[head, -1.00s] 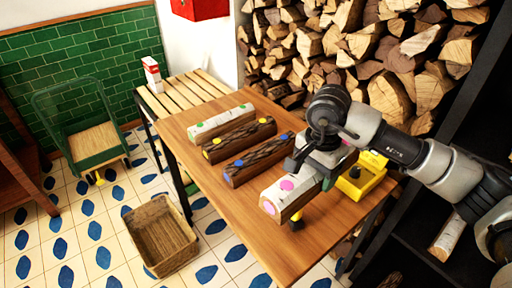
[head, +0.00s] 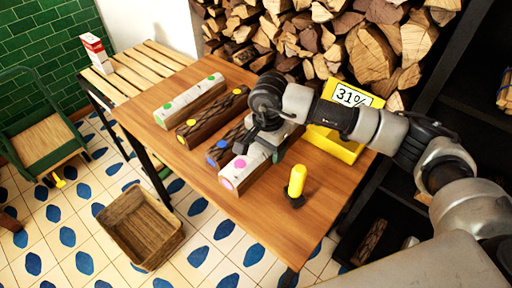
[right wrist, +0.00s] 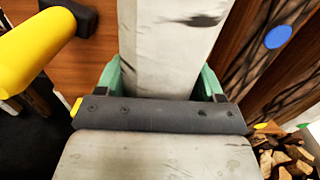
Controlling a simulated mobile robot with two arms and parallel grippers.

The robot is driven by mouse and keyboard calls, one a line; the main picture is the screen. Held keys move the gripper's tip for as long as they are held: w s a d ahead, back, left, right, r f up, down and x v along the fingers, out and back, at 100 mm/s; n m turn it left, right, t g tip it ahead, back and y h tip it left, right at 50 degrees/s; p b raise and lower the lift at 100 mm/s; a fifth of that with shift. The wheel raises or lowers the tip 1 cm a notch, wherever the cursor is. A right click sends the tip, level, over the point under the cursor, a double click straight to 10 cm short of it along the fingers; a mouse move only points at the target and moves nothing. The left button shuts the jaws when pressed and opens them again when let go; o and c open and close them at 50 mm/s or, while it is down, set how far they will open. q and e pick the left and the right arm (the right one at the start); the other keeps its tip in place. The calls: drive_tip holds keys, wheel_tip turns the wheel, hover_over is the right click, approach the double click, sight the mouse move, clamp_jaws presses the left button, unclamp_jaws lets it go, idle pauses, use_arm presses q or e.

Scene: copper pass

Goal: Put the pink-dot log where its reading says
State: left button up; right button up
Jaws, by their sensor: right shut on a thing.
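The pink-dot log (head: 237,176) is pale, with a pink dot on its near end. My right gripper (head: 266,150) is shut around its middle, and the arm hides its far part. The log lies beside the blue-dot log, on or just above the table; I cannot tell which. In the right wrist view the pale log (right wrist: 168,40) runs between the green fingers (right wrist: 162,84). A yellow meter (head: 340,143) behind reads 31%. A yellow-handled probe (head: 297,181) with a black base stands right of the log. My left gripper is not in view.
A green-dot log (head: 190,100), a yellow-dot log (head: 212,116) and a blue-dot log (head: 228,143) lie on the wooden table (head: 245,215). A wicker basket (head: 140,228) and a green cart (head: 45,140) stand on the floor. A slatted bench (head: 140,72) is behind left. Firewood is stacked behind.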

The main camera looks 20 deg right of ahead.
wheel_tip(320, 180, down, 2)
drive_tip(key=shift+f, duration=0.15)
wheel_tip(320, 180, down, 3)
drive_tip(key=shift+f, duration=0.15)
drive_tip(key=shift+w+f, duration=0.1)
drive_tip(key=shift+f, duration=0.3)
drive_tip(key=shift+f, duration=0.15)
drive_tip(key=o, duration=1.3)
drive_tip(key=shift+o, duration=0.2)
